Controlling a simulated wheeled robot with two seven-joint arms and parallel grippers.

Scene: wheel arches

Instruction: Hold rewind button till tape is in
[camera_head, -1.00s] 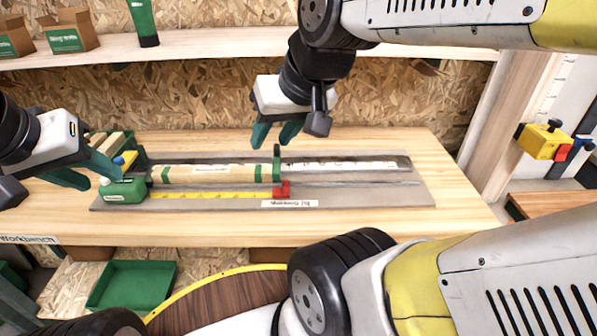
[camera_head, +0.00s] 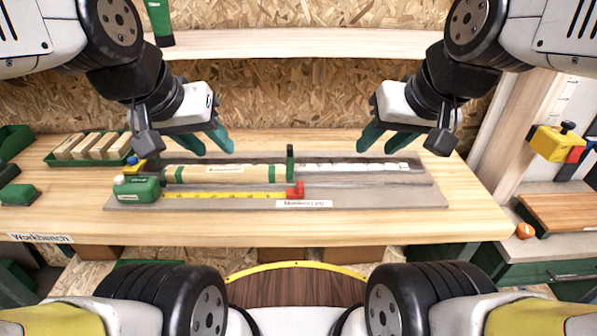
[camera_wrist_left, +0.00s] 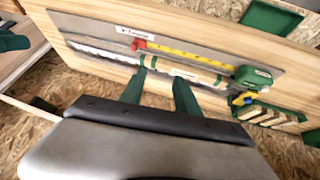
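The green tape measure (camera_head: 140,189) sits at the left end of a grey board on the workbench, with a pale button on its top left. Its yellow tape (camera_head: 225,195) is out along the board to a red block (camera_head: 295,190). In the left wrist view the tape measure (camera_wrist_left: 253,78) and the tape (camera_wrist_left: 190,56) also show. My left gripper (camera_head: 213,148) is open and empty, above and right of the tape measure, apart from it. My right gripper (camera_head: 377,146) is open and empty above the board's right half.
A cream roll with green bands (camera_head: 222,173) lies behind the tape, left of a green upright piece (camera_head: 290,163). A small yellow and blue item (camera_head: 134,165) stands behind the tape measure. A green tray of wooden blocks (camera_head: 92,148) is at the left. The bench front is clear.

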